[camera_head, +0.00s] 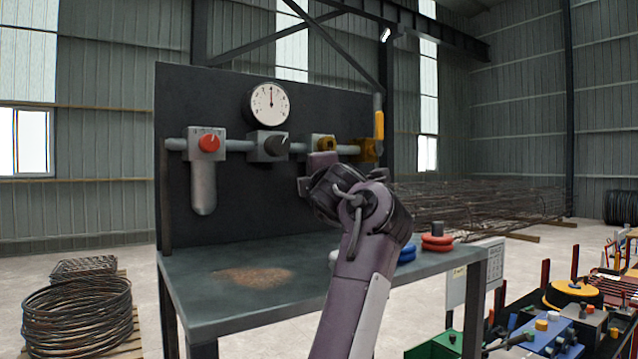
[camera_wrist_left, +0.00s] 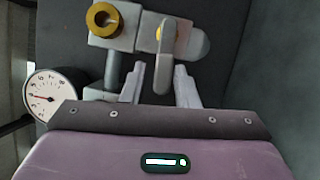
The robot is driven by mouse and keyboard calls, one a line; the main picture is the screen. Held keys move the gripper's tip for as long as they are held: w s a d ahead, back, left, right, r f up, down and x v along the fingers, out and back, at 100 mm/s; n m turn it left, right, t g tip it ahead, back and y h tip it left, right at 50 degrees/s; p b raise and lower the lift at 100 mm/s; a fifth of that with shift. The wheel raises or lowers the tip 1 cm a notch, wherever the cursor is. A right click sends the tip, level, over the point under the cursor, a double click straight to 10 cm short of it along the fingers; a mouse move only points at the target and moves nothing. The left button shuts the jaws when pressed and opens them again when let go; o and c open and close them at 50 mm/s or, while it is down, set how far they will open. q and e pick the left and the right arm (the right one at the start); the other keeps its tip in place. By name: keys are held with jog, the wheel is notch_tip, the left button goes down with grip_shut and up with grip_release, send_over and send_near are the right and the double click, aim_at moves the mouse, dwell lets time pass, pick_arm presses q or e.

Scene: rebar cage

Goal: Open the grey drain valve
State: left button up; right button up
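The grey drain valve shows in the left wrist view as a grey lever handle (camera_wrist_left: 163,75) with a yellow centre, on a grey body (camera_wrist_left: 198,44). It sits beside a block with a yellow knob (camera_wrist_left: 105,20). My left gripper (camera_wrist_left: 159,72) is open, with one finger on each side of the lever's free end; I cannot tell whether either touches it. In the head view, my left gripper (camera_head: 314,172) is in front of the panel, below the yellow knob (camera_head: 325,144), and hides the drain valve. My right gripper is not in view.
A pipe on the dark panel (camera_head: 225,110) carries a red knob (camera_head: 209,143), a black knob (camera_head: 277,145) and a yellow upright lever (camera_head: 379,125). A gauge (camera_head: 269,104) is above. The bench (camera_head: 210,290) holds red rings (camera_head: 437,241) and a blue ring (camera_head: 407,254); its left part is clear.

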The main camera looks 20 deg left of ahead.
pick_arm(q)
jog(key=shift+o, duration=0.9)
jog(key=shift+w+a+f, duration=0.15)
jog(key=b+v, duration=0.5)
jog(key=v, duration=0.2)
jog(key=shift+s, duration=0.25)
jog(key=shift+f, duration=0.1)
